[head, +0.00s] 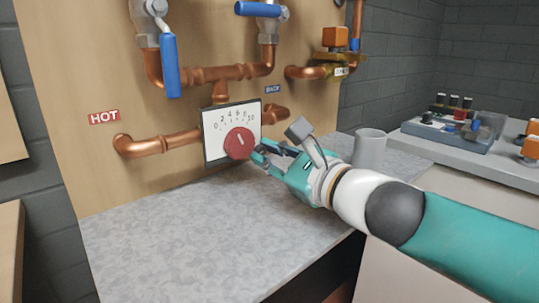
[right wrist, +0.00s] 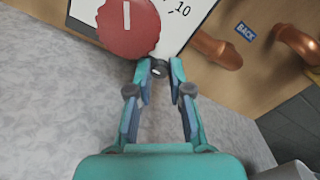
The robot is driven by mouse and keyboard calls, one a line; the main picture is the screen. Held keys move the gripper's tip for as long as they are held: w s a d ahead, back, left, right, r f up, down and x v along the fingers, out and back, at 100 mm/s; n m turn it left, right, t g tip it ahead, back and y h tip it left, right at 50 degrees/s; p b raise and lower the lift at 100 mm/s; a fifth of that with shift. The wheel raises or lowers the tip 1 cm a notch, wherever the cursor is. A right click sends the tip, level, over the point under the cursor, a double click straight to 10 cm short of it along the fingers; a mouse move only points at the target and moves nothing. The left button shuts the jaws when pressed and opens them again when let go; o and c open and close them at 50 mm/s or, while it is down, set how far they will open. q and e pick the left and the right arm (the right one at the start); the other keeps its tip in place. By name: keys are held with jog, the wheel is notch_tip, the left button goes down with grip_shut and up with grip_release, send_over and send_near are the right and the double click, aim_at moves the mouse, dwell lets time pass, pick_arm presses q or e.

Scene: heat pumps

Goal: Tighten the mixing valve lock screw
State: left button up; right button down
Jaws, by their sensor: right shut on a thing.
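The mixing valve's red dial knob (head: 239,143) sits on a white plate (head: 215,146) with a scale from 0 to 10. The knob's white pointer mark also shows in the right wrist view (right wrist: 127,16). My right gripper (head: 261,152) is at the lower right edge of the knob. In the right wrist view its fingertips (right wrist: 158,69) are closed around a small dark, round-ended piece just below the knob, which looks like the lock screw (right wrist: 157,72). The fingers mostly hide the screw. My left gripper is not in view.
Copper pipes (head: 156,143) run along the wooden panel around the plate, with blue-handled valves (head: 170,65) above. A grey cup (head: 370,149) stands on the counter close behind my right gripper. The grey counter (head: 190,240) in front is clear. A blue-grey tray (head: 450,134) stands farther right.

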jog(key=c, duration=1.1)
grip_release()
jog(key=shift+s, duration=0.1)
jog(key=v, duration=1)
jog(key=shift+s+d, duration=0.15)
jog(key=shift+d, duration=0.1)
jog(key=shift+s+d+f, duration=0.1)
jog(key=shift+s+d, duration=0.25)
jog(key=shift+s, duration=0.2)
